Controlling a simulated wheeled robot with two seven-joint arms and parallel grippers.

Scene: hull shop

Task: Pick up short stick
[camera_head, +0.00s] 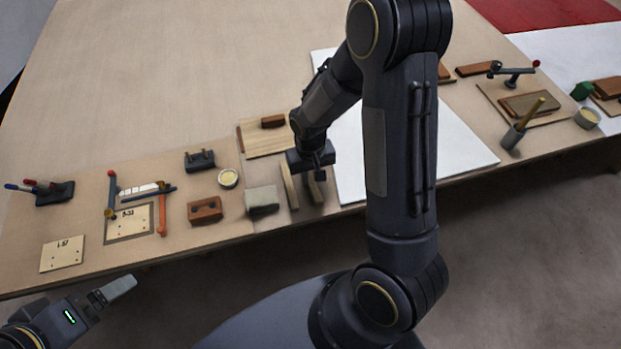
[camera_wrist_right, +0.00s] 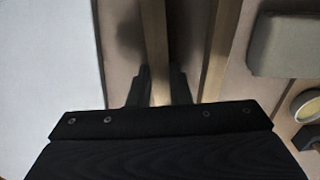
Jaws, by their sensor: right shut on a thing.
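My right gripper (camera_head: 318,170) is low over the bench's front edge, closed around a wooden stick, the short stick (camera_head: 317,190). In the right wrist view, the short stick (camera_wrist_right: 155,45) runs between the two fingers (camera_wrist_right: 158,88). The gripper hides the stick's far end in the head view. Whether it touches the bench is unclear. A second wooden stick (camera_head: 289,186) lies beside it, to the left; it also shows in the right wrist view (camera_wrist_right: 220,45), to the right and apart from the fingers. My left gripper (camera_head: 115,290) is at the lower left, off the bench; its jaw gap is unclear.
A grey block (camera_head: 262,200) lies left of the sticks, near a brown block (camera_head: 205,210) and a round tin (camera_head: 228,179). Behind is a wooden board (camera_head: 262,142). A white sheet (camera_head: 455,150) lies to the right. The back of the bench is clear.

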